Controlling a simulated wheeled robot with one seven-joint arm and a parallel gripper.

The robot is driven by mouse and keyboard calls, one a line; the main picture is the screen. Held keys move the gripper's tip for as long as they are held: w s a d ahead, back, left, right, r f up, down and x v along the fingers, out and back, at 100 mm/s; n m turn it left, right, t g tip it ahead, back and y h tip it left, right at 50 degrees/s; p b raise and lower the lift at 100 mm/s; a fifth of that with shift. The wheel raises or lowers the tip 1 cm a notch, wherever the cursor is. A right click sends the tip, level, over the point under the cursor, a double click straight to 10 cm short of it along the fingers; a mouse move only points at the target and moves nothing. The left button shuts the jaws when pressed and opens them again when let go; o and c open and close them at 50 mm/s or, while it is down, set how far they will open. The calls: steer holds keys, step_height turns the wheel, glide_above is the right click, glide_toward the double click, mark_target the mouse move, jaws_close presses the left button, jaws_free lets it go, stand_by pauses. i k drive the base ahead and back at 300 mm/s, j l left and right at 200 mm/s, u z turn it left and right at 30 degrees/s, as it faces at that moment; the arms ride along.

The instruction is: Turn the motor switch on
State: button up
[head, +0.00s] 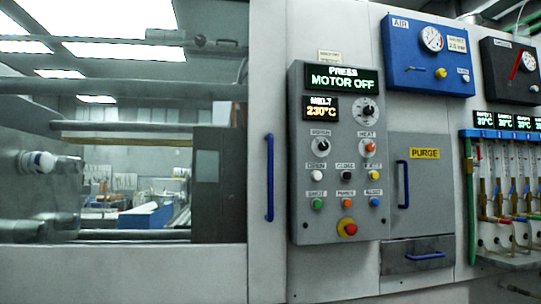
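A grey control panel (299,190) is mounted on the pale machine front, right of centre. Its top display (342,78) reads "PRESS MOTOR OFF" in green. Below the display on the right is a round rotary knob (367,111) with a small label. A second rotary switch (320,148) sits lower left, and a switch with an orange-red cap (369,147), labelled "HEAT", sits beside it. My gripper is not in view.
Several coloured push buttons and a red emergency stop (349,229) on yellow fill the lower panel. A blue vertical handle (270,178) stands left of it. A purge door (424,190) with a blue handle lies right. A blue air box (426,57) hangs above.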

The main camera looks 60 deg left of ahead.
mark_target(323, 147)
steer(key=u, duration=1.85)
